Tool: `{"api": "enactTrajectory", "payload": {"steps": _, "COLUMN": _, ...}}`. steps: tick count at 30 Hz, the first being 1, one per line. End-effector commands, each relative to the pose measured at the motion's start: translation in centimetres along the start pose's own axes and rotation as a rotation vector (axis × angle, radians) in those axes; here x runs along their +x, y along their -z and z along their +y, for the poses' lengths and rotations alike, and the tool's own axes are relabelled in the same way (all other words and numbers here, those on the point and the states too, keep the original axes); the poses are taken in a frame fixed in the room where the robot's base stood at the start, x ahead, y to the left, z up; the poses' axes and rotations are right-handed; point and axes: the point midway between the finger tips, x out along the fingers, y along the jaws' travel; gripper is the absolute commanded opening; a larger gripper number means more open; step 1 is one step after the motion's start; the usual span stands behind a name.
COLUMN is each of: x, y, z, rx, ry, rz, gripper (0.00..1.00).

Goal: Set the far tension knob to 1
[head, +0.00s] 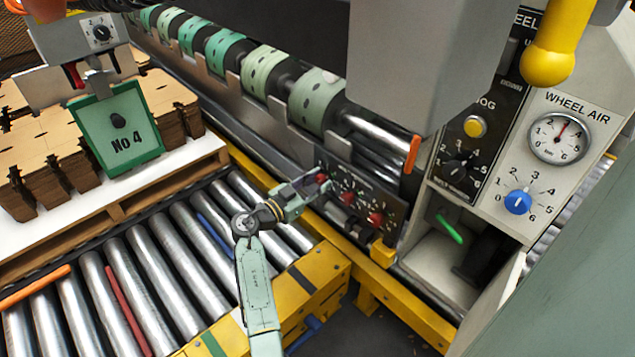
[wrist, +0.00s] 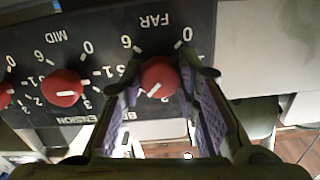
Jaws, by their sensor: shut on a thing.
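The tension panel appears upside down in the wrist view, with the red far knob (wrist: 158,76) under the "FAR" label. My gripper (wrist: 172,85) has one finger on each side of this knob and is shut on it. The white mark on the knob slants to the lower left in that view. Part of the number ring is hidden by the fingers, so I cannot tell which number the mark meets. In the head view my gripper (head: 318,184) reaches the leftmost knob of the dark panel (head: 361,196); the knob is mostly covered.
The red mid knob (wrist: 63,88) sits close beside the far knob, with another red knob (wrist: 4,96) beyond it. A roller conveyor (head: 165,255) lies below my arm. A control column with a blue knob (head: 517,202) and a green lever (head: 449,228) stands right.

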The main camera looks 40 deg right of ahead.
Motion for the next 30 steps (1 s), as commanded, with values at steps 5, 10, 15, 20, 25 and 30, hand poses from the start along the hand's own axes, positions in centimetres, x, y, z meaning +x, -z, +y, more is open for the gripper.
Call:
{"api": "enactTrajectory", "payload": {"steps": 5, "x": -0.03, "y": -0.14, "z": 0.00, "rx": -0.042, "ry": 0.000, "rz": 0.000, "gripper": 0.01}}
{"api": "enactTrajectory", "payload": {"steps": 10, "x": -0.05, "y": -0.20, "z": 0.03, "rx": -0.138, "ry": 0.001, "rz": 0.000, "gripper": 0.01}}
{"api": "enactTrajectory", "payload": {"steps": 15, "x": -0.02, "y": -0.22, "z": 0.08, "rx": -0.281, "ry": 0.000, "rz": 0.000, "gripper": 0.01}}
{"api": "enactTrajectory", "payload": {"steps": 20, "x": -0.07, "y": -0.12, "z": 0.04, "rx": -0.433, "ry": 0.000, "rz": 0.001, "gripper": 0.01}}
{"api": "enactTrajectory", "payload": {"steps": 25, "x": -0.03, "y": -0.01, "z": 0.09, "rx": -0.595, "ry": -0.001, "rz": 0.000, "gripper": 0.01}}
{"api": "enactTrajectory", "payload": {"steps": 30, "x": -0.03, "y": 0.07, "z": 0.10, "rx": -0.757, "ry": -0.001, "rz": 0.000, "gripper": 0.01}}
